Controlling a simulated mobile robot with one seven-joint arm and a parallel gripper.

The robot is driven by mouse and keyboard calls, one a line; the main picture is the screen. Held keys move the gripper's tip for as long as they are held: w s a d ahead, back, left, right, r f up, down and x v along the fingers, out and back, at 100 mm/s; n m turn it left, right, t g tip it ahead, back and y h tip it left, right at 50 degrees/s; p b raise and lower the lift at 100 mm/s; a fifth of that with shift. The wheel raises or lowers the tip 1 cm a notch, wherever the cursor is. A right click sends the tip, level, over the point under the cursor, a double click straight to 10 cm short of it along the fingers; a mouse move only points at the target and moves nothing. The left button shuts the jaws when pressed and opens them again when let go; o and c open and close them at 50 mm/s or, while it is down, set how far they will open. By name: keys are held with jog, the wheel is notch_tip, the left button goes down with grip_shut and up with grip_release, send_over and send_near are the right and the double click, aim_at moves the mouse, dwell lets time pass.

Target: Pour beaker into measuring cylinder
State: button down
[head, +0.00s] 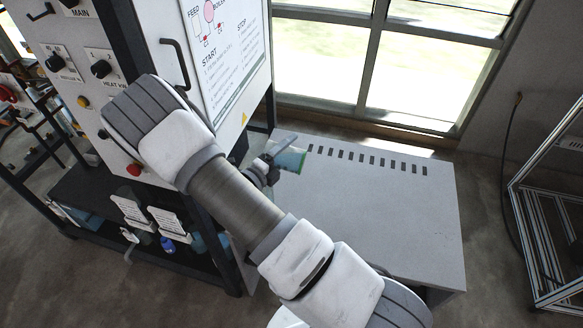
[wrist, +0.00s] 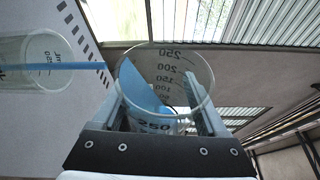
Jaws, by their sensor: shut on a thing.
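My gripper (wrist: 158,105) is shut on a clear glass beaker (wrist: 178,60) with dark graduations up to 250. Blue liquid (wrist: 143,90) lies against the beaker's left side in the wrist view, so the beaker is tilted. A thin blue stream (wrist: 85,66) runs from near its rim leftward into a second clear vessel (wrist: 35,48) with dark markings, likely the measuring cylinder, cut by the picture's left edge. Its liquid level is not clear. In the head view my gripper (head: 274,164) is partly behind my arm, by glass with blue-green contents (head: 292,160); the two vessels overlap there.
A grey table (head: 380,205) with a row of dark slots lies beneath; its right part is bare. A white control panel (head: 225,60) on a dark frame stands close at left. A metal frame (head: 535,205) stands at far right. Windows (head: 425,60) are behind.

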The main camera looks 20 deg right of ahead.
dwell(0.3)
jog(key=shift+w+a+r+n+p, duration=0.2)
jog(key=shift+r+n+p, duration=0.2)
jog(key=shift+n+p, duration=0.15)
jog(key=shift+a+r+n+t+h, duration=0.2)
jog(key=shift+n+t+h, duration=0.15)
jog(key=shift+n, duration=0.4)
dwell(0.5)
jog(key=m, duration=0.1)
jog(key=f+m, duration=0.1)
jog(key=d+m+y, duration=0.1)
jog(key=shift+s+f, duration=0.25)
jog(key=shift+f, duration=0.1)
